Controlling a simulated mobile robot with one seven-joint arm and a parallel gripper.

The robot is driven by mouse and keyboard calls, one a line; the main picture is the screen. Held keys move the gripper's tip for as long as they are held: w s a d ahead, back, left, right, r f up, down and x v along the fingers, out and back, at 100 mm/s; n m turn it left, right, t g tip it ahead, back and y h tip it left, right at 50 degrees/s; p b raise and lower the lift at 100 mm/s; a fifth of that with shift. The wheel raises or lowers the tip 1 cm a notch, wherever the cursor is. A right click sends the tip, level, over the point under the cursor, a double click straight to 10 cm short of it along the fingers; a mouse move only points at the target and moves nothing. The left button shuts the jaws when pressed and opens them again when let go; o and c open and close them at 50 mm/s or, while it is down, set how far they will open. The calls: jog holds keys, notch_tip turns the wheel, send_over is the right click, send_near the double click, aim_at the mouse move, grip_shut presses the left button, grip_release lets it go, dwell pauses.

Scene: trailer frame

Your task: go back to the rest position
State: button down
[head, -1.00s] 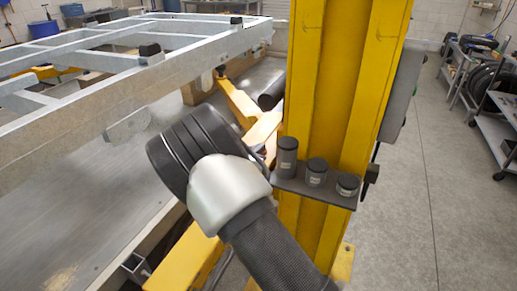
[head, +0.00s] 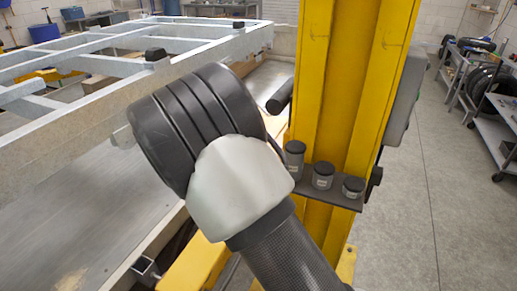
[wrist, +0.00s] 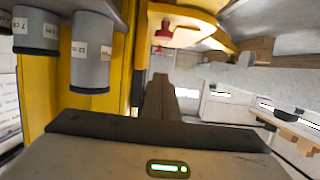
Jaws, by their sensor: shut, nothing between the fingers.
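My gripper (wrist: 160,92) shows in the wrist view with its fingers together and nothing between them. In the head view my arm's dark, ribbed wrist and pale joint stand in front of the yellow post (head: 345,110), and the gripper itself is hidden. In the wrist view the yellow post (wrist: 58,92) is on the left, close beside the gripper. Two grey cylinders with labels, one short (wrist: 37,30) and one longer (wrist: 91,52), hang into the upper left of that view, apart from the fingers.
A small dark shelf (head: 335,199) on the post holds three dark-capped cylinders (head: 322,176), close to my arm. A galvanized trailer frame (head: 75,125) fills the left. A grey box (head: 404,98) is on the post's right side. The floor (head: 445,200) at right is open, with carts beyond.

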dwell(0.3)
jog(key=s+d+r+n+g+y+p, duration=0.1)
jog(key=s+d+r+g+y, duration=0.15)
jog(key=s+r+y, duration=0.4)
jog(key=s+d+r+n+g+y+p, duration=0.1)
jog(key=s+d+r+y, duration=0.15)
jog(key=r, duration=0.75)
jog(key=s+d+g+h, duration=0.1)
jog(key=s+d, duration=0.4)
jog(key=s, duration=0.4)
jog(key=s+d+r+n+g+h+p, duration=0.1)
jog(key=s+d+g, duration=0.1)
jog(key=s+d, duration=0.3)
jog(key=s+d+n+g+h+p, duration=0.1)
jog(key=s+d, duration=0.4)
jog(key=s, duration=0.7)
jog(key=shift+s+r+g+h, duration=0.4)
jog(key=shift+g+h, duration=0.05)
jog(key=shift+h, duration=0.05)
jog(key=shift+a, duration=0.2)
